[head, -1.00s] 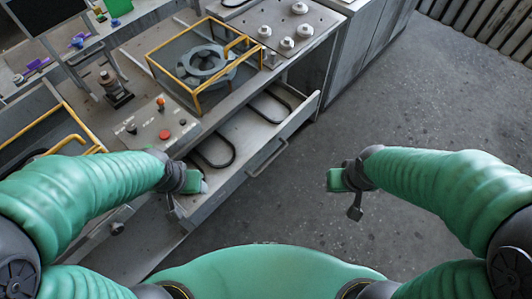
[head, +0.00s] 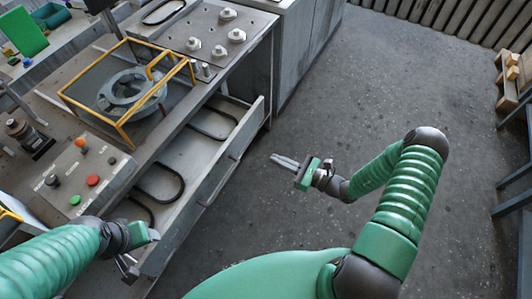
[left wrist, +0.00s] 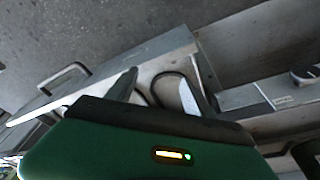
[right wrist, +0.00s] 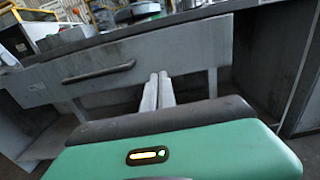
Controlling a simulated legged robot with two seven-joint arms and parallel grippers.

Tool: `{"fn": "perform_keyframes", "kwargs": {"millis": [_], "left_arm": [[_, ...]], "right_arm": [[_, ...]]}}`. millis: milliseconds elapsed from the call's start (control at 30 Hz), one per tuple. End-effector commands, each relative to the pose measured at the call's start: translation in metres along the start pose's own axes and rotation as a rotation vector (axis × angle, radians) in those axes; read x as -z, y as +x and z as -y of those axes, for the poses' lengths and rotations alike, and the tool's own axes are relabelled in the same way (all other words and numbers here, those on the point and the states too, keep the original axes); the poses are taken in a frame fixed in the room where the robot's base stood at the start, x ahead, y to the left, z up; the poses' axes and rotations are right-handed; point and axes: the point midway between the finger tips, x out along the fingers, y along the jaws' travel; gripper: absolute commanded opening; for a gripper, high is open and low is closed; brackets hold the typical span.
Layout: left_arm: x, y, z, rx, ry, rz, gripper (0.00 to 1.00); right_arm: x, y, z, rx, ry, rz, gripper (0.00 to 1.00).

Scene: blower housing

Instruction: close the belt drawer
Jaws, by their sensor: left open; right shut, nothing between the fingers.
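The belt drawer (head: 245,140) stands open from the bench, with several black belts (head: 160,182) lying in it. Its front panel and dark bar handle (head: 222,178) face the floor. My right gripper (head: 275,157) is shut and empty, out in front of the drawer and apart from it, its fingers pointing towards the front panel. The right wrist view shows the drawer front (right wrist: 190,45) beyond the shut fingers (right wrist: 158,82). My left gripper (head: 150,240) is open near the drawer's near end. The left wrist view shows the drawer (left wrist: 155,60) beyond its fingers; contact cannot be told.
A control box (head: 85,175) with buttons and a yellow-framed guard (head: 125,95) over a round housing stand on the bench. A plate with metal knobs (head: 215,40) is behind. A pallet (head: 515,75) stands far right. The floor before the drawer is clear.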

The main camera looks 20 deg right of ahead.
Motion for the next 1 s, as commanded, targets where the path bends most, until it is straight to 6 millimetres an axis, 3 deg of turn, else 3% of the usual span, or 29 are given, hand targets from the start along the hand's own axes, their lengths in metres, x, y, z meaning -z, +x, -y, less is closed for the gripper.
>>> {"fn": "perform_keyframes", "kwargs": {"millis": [533,700,1000], "left_arm": [[0.001,-0.002,0.000,0.000,0.001,0.000,0.60],[0.000,-0.002,0.000,0.000,0.000,0.000,0.60],[0.000,-0.002,0.000,0.000,0.000,0.000,0.60]], "right_arm": [[0.002,0.108,0.001,-0.006,0.004,0.000,0.00],[0.002,0.121,0.000,-0.004,0.003,-0.001,0.00],[0.002,0.121,0.002,-0.004,0.005,0.000,0.00]]}}
